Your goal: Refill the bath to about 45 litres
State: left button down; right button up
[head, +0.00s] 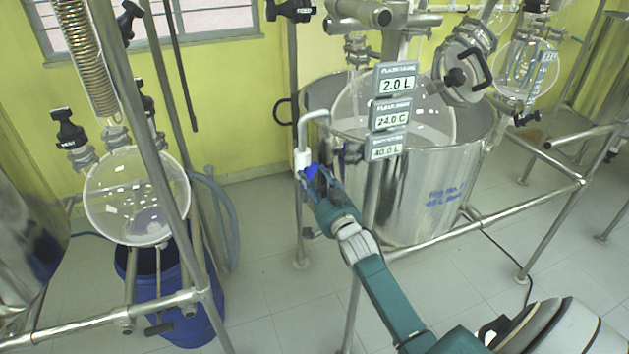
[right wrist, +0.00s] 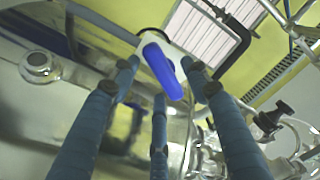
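The bath is a large steel vessel (head: 415,200) with blue lettering on its side and a glass flask (head: 425,120) inside its rim. The lowest display (head: 387,149) in front of it reads 40.0 L. A white tap (head: 302,158) with a blue lever (head: 311,171) and a bent grey spout (head: 313,117) stands at the bath's left side. My right gripper (head: 319,181) is at the lever. In the right wrist view the blue lever (right wrist: 163,72) lies between the spread fingers, with gaps visible on both sides. My left gripper is not in view.
Two more displays read 2.0 L (head: 397,85) and 24.0 C (head: 390,117). Steel frame pipes (head: 490,232) surround the bath. Another glass flask (head: 137,195) hangs at left above a blue drum (head: 175,300). Floor between the drum and bath is mostly clear.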

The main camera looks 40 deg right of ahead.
jog(key=v, duration=1.2)
dwell(6.8)
